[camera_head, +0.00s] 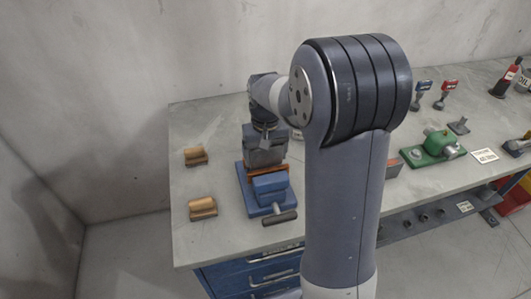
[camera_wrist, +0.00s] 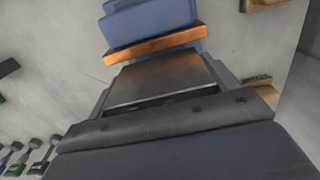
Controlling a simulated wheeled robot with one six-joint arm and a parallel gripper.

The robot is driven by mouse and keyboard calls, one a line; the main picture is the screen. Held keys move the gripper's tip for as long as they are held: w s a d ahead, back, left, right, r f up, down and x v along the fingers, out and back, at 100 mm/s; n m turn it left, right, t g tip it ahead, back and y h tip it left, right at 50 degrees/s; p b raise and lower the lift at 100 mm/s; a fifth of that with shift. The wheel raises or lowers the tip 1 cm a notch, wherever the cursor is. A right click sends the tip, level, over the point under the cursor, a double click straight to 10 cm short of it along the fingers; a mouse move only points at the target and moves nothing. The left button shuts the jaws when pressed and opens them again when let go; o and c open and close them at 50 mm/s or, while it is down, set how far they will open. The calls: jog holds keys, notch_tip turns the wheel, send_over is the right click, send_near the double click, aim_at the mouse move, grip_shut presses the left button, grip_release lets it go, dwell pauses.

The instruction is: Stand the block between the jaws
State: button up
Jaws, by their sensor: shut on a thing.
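The blue vise (camera_head: 268,187) stands on the bench with its handle bar towards the front. A copper-coloured jaw plate (camera_head: 279,171) shows on it; in the wrist view this plate (camera_wrist: 155,43) lies in front of the blue body (camera_wrist: 150,17). My gripper (camera_head: 265,152) points down at the vise's back part. In the wrist view my gripper (camera_wrist: 161,82) is shut on a grey metal block (camera_wrist: 157,76), a finger on each side. The block is close behind the copper plate; I cannot tell whether they touch. The far jaw and the block's underside are hidden.
Two tan wooden pieces (camera_head: 195,156) (camera_head: 202,208) lie left of the vise. A green fixture (camera_head: 432,147) and several small tools stand at the right. My arm covers the bench's middle. Bare bench lies at the front left.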

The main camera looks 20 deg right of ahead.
aim_at(266, 163)
jog(key=shift+w+f+b, duration=0.1)
jog(key=shift+f+b, duration=1.3)
jog(key=shift+f, duration=0.65)
jog(key=o, duration=1.7)
jog(key=shift+c, duration=0.2)
jog(key=o, duration=0.3)
jog(key=shift+f, duration=0.1)
notch_tip(266, 163, up, 11)
jog(key=shift+b, duration=0.4)
jog(key=shift+f, duration=0.1)
notch_tip(266, 163, down, 11)
jog(key=shift+r+p, duration=0.2)
jog(key=shift+p, duration=0.35)
jog(key=shift+r, duration=0.35)
jog(key=shift+f, duration=0.1)
